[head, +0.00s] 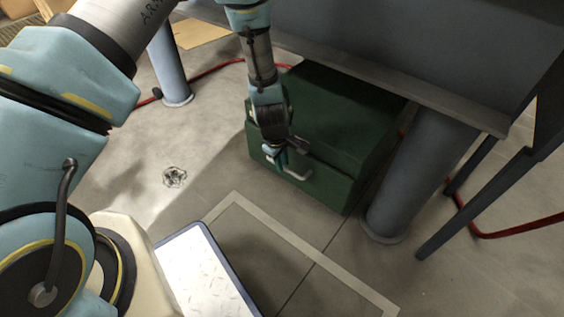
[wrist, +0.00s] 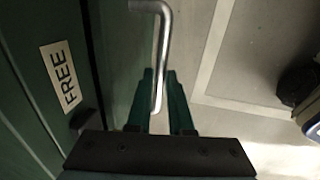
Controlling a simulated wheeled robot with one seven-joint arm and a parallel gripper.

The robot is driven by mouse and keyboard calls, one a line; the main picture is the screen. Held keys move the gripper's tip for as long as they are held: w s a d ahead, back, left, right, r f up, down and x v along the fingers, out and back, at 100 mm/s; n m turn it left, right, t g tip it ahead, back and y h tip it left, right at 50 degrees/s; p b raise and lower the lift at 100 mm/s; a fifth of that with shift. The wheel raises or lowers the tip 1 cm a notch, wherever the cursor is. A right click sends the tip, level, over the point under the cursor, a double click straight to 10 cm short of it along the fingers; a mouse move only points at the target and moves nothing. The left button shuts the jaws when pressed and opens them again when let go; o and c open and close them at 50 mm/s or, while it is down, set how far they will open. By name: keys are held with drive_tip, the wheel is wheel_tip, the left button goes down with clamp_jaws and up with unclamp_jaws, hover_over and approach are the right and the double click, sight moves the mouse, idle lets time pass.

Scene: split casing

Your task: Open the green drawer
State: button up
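The green drawer (head: 324,186) is the front of a dark green cabinet (head: 335,110) on the floor; its front looks flush with the cabinet. A pale metal handle (head: 298,174) sticks out from it. In the wrist view the handle (wrist: 163,45) is a bent bar standing off the green front (wrist: 118,45). My gripper (head: 279,160) is at the handle, covering its left part in the head view. In the wrist view the two teal fingers of my gripper (wrist: 159,78) stand on either side of the bar, with narrow gaps visible, so they appear open around it.
A grey table leg (head: 420,175) stands right of the cabinet, below a grey tabletop edge (head: 400,85). A red hose (head: 515,228) lies on the floor. Taped floor (head: 290,245) before the drawer is clear.

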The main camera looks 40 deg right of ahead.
clamp_jaws()
idle(0.9)
